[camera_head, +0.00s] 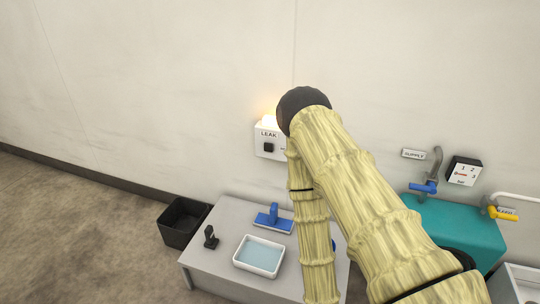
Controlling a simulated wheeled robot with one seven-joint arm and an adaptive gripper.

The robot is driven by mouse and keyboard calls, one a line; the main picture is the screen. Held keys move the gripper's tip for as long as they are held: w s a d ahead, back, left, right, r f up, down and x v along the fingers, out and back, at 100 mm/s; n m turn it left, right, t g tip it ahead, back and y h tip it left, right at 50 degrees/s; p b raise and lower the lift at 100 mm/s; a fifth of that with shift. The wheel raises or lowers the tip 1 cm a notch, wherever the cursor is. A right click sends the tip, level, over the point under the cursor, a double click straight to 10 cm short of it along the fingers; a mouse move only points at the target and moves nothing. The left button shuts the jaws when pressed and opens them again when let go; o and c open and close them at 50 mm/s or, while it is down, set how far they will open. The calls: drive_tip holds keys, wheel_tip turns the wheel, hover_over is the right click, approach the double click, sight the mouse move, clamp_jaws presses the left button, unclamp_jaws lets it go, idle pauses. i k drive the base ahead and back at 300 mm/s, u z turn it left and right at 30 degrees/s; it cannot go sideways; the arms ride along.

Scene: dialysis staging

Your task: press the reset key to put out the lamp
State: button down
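A white box labelled LEAK (262,138) is mounted on the wall near the middle of the view. The lamp (268,121) on its top glows bright orange-white, so it is lit. A dark square key (269,147) sits on the box's front below the label. I take it for the reset key, but a small marking beside it is too small to read. My sleeved arm covers the right side of the box. My gripper is not in view; the forearm runs down to the bottom edge of the picture.
A grey table (215,257) holds a white tray of bluish liquid (236,263), a blue tool (273,220) and a small black stand (210,238). A black bin (169,237) stands left. Right are a blue-handled tap (423,187), a dial panel (464,170) and a teal unit (462,225).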

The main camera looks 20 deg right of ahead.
sight(268, 147)
drive_tip(key=u, duration=1.75)
drive_tip(key=i, duration=1.1)
drive_tip(key=z, duration=2.95)
